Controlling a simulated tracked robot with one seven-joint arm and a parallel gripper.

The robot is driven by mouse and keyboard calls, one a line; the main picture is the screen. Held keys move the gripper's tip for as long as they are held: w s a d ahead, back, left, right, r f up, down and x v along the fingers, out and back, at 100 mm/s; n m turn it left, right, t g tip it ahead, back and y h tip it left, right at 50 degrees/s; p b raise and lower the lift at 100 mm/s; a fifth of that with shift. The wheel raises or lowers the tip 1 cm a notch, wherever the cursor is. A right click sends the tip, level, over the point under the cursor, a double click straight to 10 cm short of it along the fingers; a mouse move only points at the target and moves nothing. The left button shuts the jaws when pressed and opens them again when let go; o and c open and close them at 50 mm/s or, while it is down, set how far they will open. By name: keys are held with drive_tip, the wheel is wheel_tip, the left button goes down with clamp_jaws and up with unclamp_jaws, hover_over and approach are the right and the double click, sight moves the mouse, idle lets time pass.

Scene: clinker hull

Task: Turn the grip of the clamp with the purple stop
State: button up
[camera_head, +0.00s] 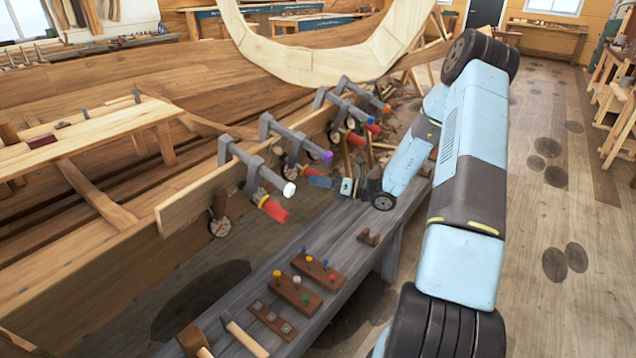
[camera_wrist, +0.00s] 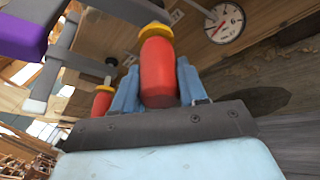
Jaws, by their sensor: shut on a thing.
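The purple stop (camera_head: 327,157) is the end of a grey clamp bar on the hull plank. It also shows large at the upper left of the wrist view (camera_wrist: 22,32). My gripper (camera_head: 318,182) is at the clamp below this stop. In the wrist view my gripper (camera_wrist: 158,82) has its blue fingers on both sides of a red grip (camera_wrist: 158,65) with a yellow collar, shut on it. In the head view this grip is mostly hidden by my gripper. The grip's turn angle cannot be told.
Nearby clamps have a white stop (camera_head: 289,189), a red stop (camera_head: 375,129) and an orange stop (camera_head: 386,109). A dial gauge (camera_wrist: 222,22) is close to the held grip. The grey bench (camera_head: 335,230) below holds peg blocks (camera_head: 297,293) and hammers. Floor is open at right.

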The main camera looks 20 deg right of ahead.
drive_tip(key=o, duration=1)
drive_tip(key=shift+d, duration=0.1)
drive_tip(key=v, duration=1.3)
drive_tip(key=shift+s+d, duration=0.25)
drive_tip(key=shift+s, duration=0.05)
